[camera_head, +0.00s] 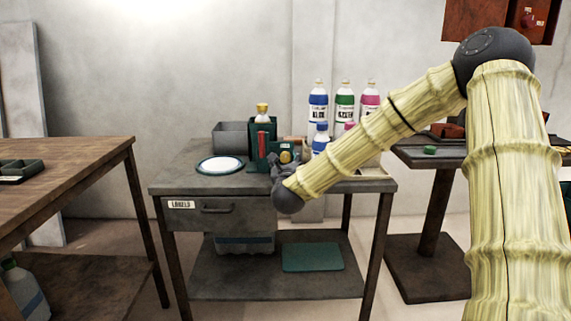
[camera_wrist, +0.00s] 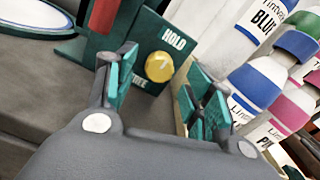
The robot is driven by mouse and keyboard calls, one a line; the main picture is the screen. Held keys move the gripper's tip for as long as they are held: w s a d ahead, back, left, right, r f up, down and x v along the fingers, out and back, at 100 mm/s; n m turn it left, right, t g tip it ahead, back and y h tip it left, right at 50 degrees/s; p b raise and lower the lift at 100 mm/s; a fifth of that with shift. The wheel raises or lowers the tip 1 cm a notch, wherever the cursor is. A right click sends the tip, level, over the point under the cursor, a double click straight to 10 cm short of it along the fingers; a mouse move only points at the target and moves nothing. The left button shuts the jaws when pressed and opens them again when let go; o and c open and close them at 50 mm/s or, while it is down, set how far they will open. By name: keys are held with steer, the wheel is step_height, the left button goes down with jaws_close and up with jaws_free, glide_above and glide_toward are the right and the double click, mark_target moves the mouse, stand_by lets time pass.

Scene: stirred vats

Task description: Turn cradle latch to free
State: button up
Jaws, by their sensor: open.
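The green cradle (camera_head: 257,140) stands on the grey bench, with a yellow-capped bottle (camera_head: 263,113) in it. The latch is a round yellow knob (camera_wrist: 159,66) on the cradle's green plate (camera_wrist: 150,35). The word HOLD is printed above it to the right; lettering at the lower left is partly hidden by a finger. The knob also shows in the head view (camera_head: 285,157). My gripper (camera_wrist: 163,72) is open, its teal fingers either side of the knob in the wrist view. I cannot tell whether they touch it. A red upright part (camera_wrist: 103,15) shows beside the plate.
Blue, green and pink labelled bottles (camera_head: 344,105) stand close on the right, behind my arm. A white round dish (camera_head: 220,165) and a grey bin (camera_head: 230,135) are at left. The bench front left (camera_head: 185,185) is clear. A wooden table (camera_head: 70,180) stands further left.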

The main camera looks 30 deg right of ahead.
steer(key=shift+x, duration=0.9)
steer(key=c, duration=1)
